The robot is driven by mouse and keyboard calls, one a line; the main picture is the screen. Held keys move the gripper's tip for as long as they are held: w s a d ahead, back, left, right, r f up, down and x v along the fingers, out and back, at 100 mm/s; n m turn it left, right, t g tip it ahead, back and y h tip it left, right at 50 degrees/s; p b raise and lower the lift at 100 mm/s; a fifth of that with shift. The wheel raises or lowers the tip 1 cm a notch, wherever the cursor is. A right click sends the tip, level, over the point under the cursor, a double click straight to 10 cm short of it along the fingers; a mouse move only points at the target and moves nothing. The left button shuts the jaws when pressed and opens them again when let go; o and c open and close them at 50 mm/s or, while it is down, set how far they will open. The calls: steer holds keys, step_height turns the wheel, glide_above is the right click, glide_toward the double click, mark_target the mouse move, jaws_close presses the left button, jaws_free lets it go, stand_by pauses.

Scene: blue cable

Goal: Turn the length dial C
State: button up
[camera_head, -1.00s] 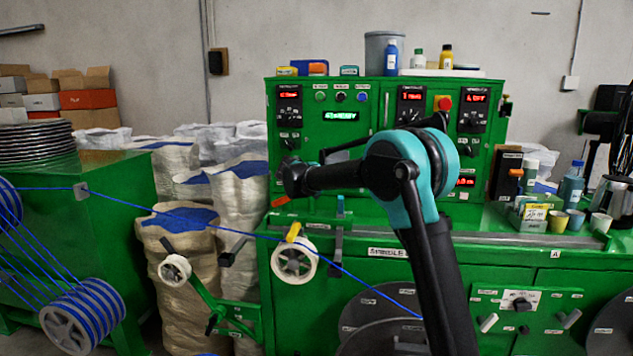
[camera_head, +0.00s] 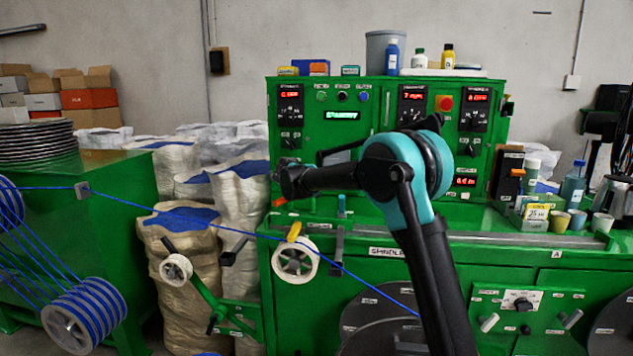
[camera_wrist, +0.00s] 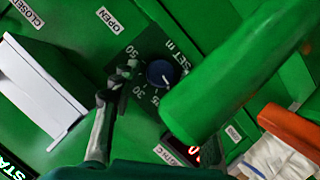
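In the wrist view, a round dark-blue dial (camera_wrist: 160,73) with a pale pointer line sits on a dark plate marked "SET m" and a ring of numbers. I take it for the length dial. A grey finger of my gripper (camera_wrist: 126,72) reaches up on its left, with the tip close beside the dial; I cannot tell whether they touch.
A thick green bar (camera_wrist: 225,75) crosses the wrist view right of the dial, close to the camera. A white box-shaped part (camera_wrist: 40,90) stands at left. In the head view, blue cable (camera_head: 215,222) runs over a white pulley (camera_head: 295,260) below my arm.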

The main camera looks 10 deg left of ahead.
steer(key=shift+s, duration=0.1)
steer(key=v, duration=1.1)
steer(key=shift+s+r, duration=0.25)
steer(key=shift+s, duration=0.1)
steer(key=shift+a, duration=0.15)
